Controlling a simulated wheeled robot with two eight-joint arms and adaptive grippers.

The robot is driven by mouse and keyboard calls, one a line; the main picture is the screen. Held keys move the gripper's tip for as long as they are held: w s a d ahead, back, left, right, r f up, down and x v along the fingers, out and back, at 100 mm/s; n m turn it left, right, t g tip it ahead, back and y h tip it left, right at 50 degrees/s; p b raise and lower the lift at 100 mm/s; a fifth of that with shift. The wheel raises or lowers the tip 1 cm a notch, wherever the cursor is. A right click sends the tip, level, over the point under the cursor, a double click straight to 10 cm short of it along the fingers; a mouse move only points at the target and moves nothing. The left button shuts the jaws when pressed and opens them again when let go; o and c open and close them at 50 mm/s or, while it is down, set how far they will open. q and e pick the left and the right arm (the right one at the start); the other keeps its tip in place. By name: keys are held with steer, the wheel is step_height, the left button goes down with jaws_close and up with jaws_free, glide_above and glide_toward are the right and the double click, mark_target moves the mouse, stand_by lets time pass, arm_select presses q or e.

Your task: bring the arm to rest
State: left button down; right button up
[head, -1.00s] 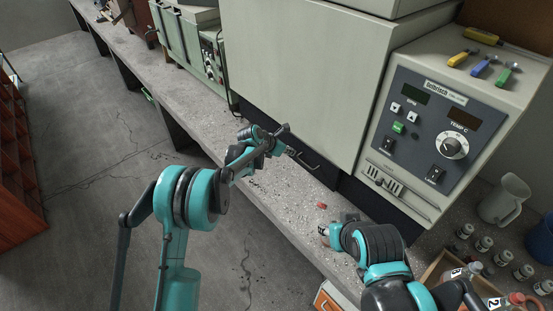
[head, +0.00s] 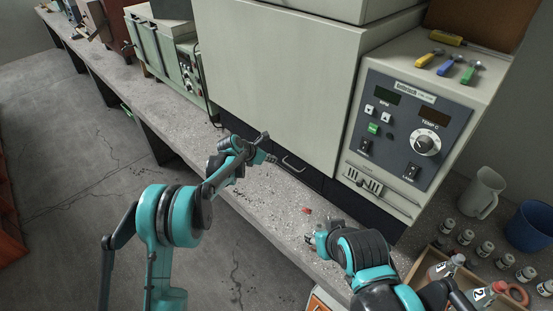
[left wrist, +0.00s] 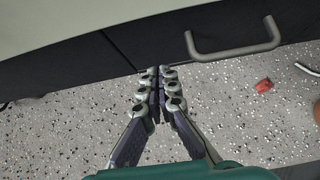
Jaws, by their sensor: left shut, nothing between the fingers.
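My left arm reaches in from the left in the head view. Its gripper (head: 270,158) is over the bench beside the handle (head: 293,165) of the large grey oven. In the left wrist view the fingers (left wrist: 160,85) are together with nothing between them, above the speckled bench top and left of the handle (left wrist: 235,45). My right gripper (head: 312,238) is low over the bench's front part, near a small red piece (head: 307,211). Its fingers are too small and turned to judge.
The oven's control panel (head: 405,130) is at the right. Several small bottles (head: 486,248), a jug (head: 483,193), a blue bucket (head: 530,226) and a wooden tray (head: 418,271) stand right of my right arm. The red piece (left wrist: 263,86) lies alone on the bench. Floor is open at the left.

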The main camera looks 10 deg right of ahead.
arm_select(q)
steer(key=p+v, duration=0.3)
steer(key=v, duration=0.8)
steer(key=shift+s+a+f, duration=0.25)
steer(key=shift+a+f, duration=0.1)
steer(key=shift+a, duration=0.05)
arm_select(e)
steer(key=r, duration=0.3)
steer(key=shift+s+a+r, duration=0.1)
steer(key=shift+s+r, duration=0.05)
steer(key=shift+s, duration=0.15)
arm_select(q)
steer(key=s+a+r+m+t+y, duration=0.1)
steer(key=s+a+r+m+y, duration=0.1)
steer(key=s+a+r+m, duration=0.5)
steer(key=s+a+r+m+y, duration=0.1)
steer(key=s+a+r+m, duration=0.4)
steer(key=s, duration=0.4)
steer(key=s+a+f+m+y, duration=0.1)
steer(key=s+a+m, duration=0.2)
steer(key=s, duration=0.4)
steer(key=s+a+f+m+y, duration=0.1)
steer(key=s+a+m, duration=0.3)
steer(key=s, duration=0.3)
steer(key=s+a+f+m+t+y, duration=0.1)
steer(key=s+a+m+y, duration=0.1)
steer(key=s+m, duration=0.4)
steer(key=shift+s+a, duration=0.75)
steer(key=shift+s, duration=0.1)
